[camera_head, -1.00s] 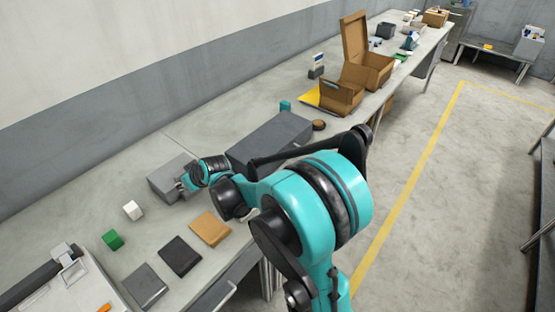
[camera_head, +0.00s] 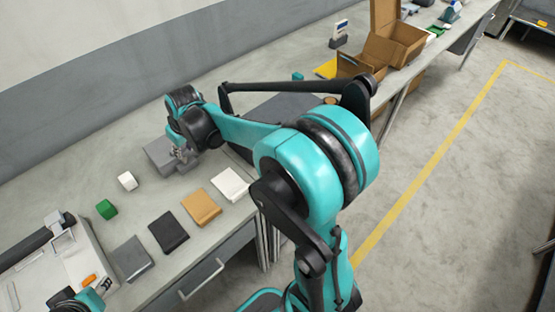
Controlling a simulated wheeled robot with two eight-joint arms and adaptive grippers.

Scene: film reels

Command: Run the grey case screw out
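A small grey box (camera_head: 158,154) lies on the bench at left centre. A larger flat grey case (camera_head: 284,106) lies behind my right arm and is partly hidden by it. I cannot make out a screw on either. My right gripper (camera_head: 183,158) points down at the right part of the small grey box, and the wrist stands above it. Its fingers are small and partly hidden, so I cannot tell whether they touch the box or are open or shut. Only a teal piece of my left arm shows at the bottom left; its gripper is out of view.
Flat grey, black (camera_head: 169,232), tan (camera_head: 202,206) and white (camera_head: 230,184) pieces line the front edge. Green (camera_head: 106,209) and white (camera_head: 127,181) blocks lie behind them. A pale machine (camera_head: 55,265) stands at lower left, an open cardboard box (camera_head: 392,45) further back.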

